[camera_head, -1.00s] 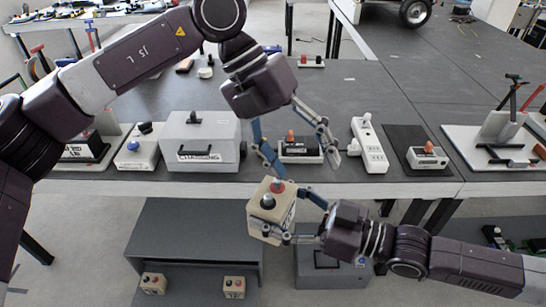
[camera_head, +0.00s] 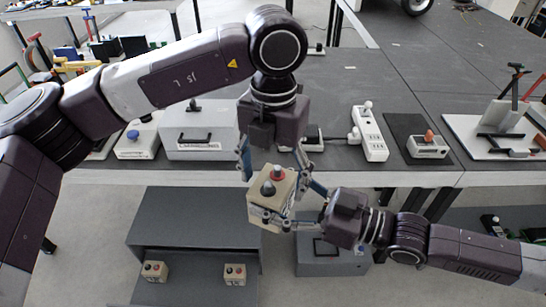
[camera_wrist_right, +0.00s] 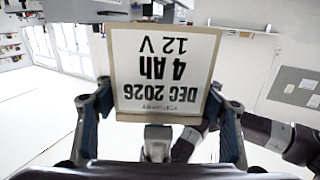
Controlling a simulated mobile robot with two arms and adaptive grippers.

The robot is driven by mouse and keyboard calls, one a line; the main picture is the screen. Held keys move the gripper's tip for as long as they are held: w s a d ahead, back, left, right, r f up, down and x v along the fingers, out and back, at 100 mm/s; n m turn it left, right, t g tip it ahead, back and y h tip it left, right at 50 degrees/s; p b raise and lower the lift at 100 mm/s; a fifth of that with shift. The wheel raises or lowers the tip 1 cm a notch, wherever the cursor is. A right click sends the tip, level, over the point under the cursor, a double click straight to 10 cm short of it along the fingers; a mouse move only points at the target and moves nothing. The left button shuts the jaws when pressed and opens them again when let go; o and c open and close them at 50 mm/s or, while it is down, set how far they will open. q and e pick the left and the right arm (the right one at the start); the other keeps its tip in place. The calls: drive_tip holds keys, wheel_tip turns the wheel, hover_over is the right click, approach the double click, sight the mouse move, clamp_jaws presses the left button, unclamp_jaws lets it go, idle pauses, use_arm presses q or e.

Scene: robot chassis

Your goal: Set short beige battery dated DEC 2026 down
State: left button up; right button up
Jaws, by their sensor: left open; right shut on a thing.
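A short beige battery (camera_head: 262,212) with a red and a dark terminal on top is held in the air in front of the table's front edge. Its label reads DEC 2026, 4 Ah, 12 V, upside down in the right wrist view (camera_wrist_right: 165,70). My right gripper (camera_head: 285,208) is shut on its sides, and its fingers flank the battery in the wrist view (camera_wrist_right: 160,105). My left gripper (camera_head: 274,168) is open and points down over the battery's top, its fingers either side of the terminals. I cannot tell whether they touch it.
The grey table (camera_head: 440,178) carries a grey box with a handle (camera_head: 195,135), a white power strip (camera_head: 369,135) and a small device with an orange knob (camera_head: 428,146). Below, two beige batteries (camera_head: 153,271) (camera_head: 235,274) stand in a dark grey open bay (camera_head: 190,291). A grey case (camera_head: 335,262) stands beside it.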

sight(273, 182)
use_arm(q)
drive_tip(key=shift+f, duration=2)
use_arm(e)
drive_tip(key=shift+r, duration=0.3)
use_arm(q)
drive_tip(key=shift+c, duration=0.5)
clamp_jaws()
drive_tip(key=shift+r, duration=0.15)
use_arm(e)
drive_tip(key=o, duration=2.1)
drive_tip(key=shift+f, duration=0.1)
drive_tip(key=shift+o, duration=0.2)
drive_tip(key=shift+f, duration=0.1)
drive_tip(key=shift+d, duration=0.1)
